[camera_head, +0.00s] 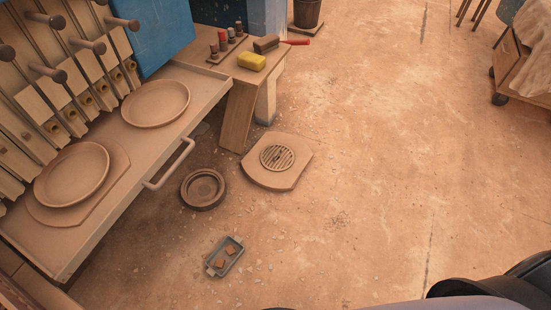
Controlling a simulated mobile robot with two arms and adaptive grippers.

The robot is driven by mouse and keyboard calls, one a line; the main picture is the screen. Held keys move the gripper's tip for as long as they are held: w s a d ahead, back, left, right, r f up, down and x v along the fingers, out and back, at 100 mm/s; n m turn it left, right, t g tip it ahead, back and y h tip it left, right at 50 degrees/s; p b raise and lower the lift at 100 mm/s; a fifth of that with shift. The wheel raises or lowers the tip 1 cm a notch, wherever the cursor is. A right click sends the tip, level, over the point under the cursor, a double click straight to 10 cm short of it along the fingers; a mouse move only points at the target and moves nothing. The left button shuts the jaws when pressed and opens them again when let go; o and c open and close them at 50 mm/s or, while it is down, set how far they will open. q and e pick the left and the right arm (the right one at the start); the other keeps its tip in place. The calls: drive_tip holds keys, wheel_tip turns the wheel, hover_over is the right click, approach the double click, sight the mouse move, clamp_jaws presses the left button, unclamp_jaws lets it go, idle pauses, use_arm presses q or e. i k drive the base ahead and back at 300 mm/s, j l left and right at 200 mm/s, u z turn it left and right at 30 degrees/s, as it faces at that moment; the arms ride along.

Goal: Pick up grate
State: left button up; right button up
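The grate (277,158) is a round, slotted, brownish disc. Neither of my grippers is in view.
A dark round dish (203,189) and a small grey tray (225,257) with orange-brown pieces lie on the floor nearby. A small bench (238,115) carries a yellow sponge (251,61).

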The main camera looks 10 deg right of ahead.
sight(266, 149)
drive_tip(key=u, duration=0.4)
drive_tip(key=i+l+u, duration=0.25)
drive_tip(key=l, duration=0.2)
drive_tip(key=l+u, duration=0.3)
drive_tip(key=l, duration=0.15)
drive_tip(key=l+u, duration=0.25)
drive_tip(key=l, duration=0.25)
drive_tip(key=i, duration=0.05)
